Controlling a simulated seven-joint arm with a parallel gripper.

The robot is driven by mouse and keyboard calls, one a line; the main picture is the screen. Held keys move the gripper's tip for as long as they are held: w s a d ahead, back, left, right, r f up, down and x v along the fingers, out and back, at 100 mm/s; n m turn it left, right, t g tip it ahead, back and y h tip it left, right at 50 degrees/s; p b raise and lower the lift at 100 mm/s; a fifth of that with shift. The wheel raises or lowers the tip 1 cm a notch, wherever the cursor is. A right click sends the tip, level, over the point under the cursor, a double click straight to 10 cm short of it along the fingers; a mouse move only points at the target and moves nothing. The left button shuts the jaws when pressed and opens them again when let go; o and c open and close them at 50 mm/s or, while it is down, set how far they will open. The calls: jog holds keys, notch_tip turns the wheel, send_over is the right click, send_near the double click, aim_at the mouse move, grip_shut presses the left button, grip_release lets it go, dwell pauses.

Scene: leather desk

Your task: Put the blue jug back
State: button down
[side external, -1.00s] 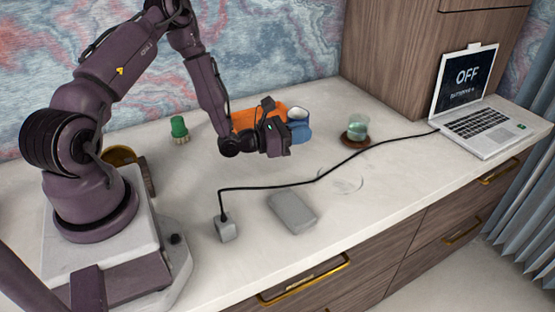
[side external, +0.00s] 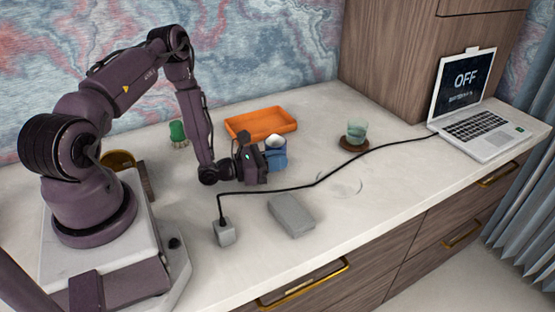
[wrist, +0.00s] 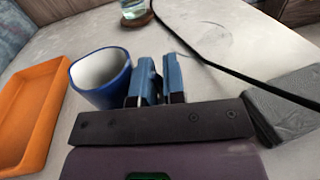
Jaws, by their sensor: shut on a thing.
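The blue jug (side external: 276,158), with a pale inside, is at my gripper (side external: 262,170), just in front of the orange tray in the side view. In the wrist view the jug (wrist: 103,82) is left of my gripper's fingers (wrist: 160,80), its open mouth facing up. The fingers are close together at the jug's side and shut on it; the exact grip, likely at the handle, is hard to make out. The jug looks roughly upright. I cannot tell whether its base touches the desk.
The orange tray (side external: 262,123) looks empty. A glass (side external: 356,131) stands on a brown coaster (side external: 354,144). A black cable (side external: 380,149) runs from a grey plug block (side external: 224,232) to the laptop (side external: 474,125). A grey box (side external: 291,215) lies in front. A faint ring marks the desk (side external: 340,182).

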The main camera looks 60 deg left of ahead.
jog(key=c, duration=1.2)
grip_release()
jog(key=shift+f, duration=0.1)
